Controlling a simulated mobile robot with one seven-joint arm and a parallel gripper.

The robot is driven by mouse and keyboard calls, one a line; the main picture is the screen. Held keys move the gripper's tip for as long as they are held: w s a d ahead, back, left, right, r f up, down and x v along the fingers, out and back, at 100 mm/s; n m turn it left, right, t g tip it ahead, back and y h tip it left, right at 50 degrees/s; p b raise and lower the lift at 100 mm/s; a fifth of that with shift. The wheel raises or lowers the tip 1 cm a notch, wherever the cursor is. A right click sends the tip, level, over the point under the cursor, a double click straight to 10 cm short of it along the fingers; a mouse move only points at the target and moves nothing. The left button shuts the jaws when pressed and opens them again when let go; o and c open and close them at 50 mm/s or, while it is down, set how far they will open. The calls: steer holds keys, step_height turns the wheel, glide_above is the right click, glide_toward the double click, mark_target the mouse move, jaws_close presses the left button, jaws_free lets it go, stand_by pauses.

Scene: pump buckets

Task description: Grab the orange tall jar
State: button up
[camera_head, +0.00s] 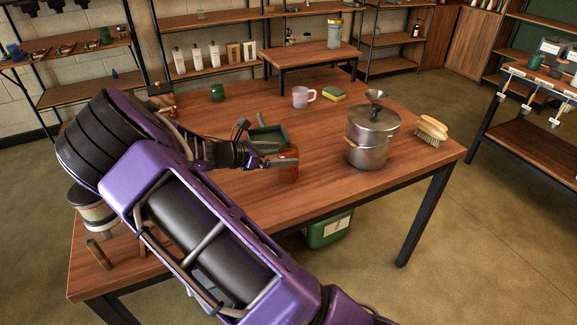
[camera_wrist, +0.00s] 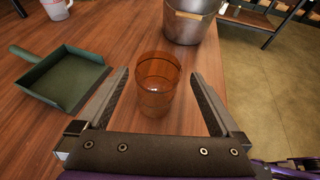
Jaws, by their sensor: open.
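The orange tall jar (camera_wrist: 156,88) is clear orange and stands upright on the wooden table. In the wrist view it sits between the two open fingers of my gripper (camera_wrist: 163,95), with a gap on each side. In the head view the jar (camera_head: 288,165) is at the table's middle, partly hidden by my gripper (camera_head: 275,160), which reaches it from the left. The fingers do not appear to touch the jar.
A green dustpan (camera_wrist: 68,78) lies left of the jar. A metal pot (camera_head: 370,145) stands to its right, with a brush (camera_head: 431,129) beyond. A mug (camera_head: 303,96) and a sponge (camera_head: 333,94) are farther back. The table's front right is clear.

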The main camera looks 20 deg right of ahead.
mark_target(296, 154)
steer(key=x, duration=0.4)
steer(key=b+x, duration=0.1)
steer(key=x, duration=0.2)
steer(key=shift+w+a+f, duration=0.15)
steer(key=shift+a+f, duration=0.05)
steer(key=shift+f, duration=0.1)
steer(key=c, duration=1.6)
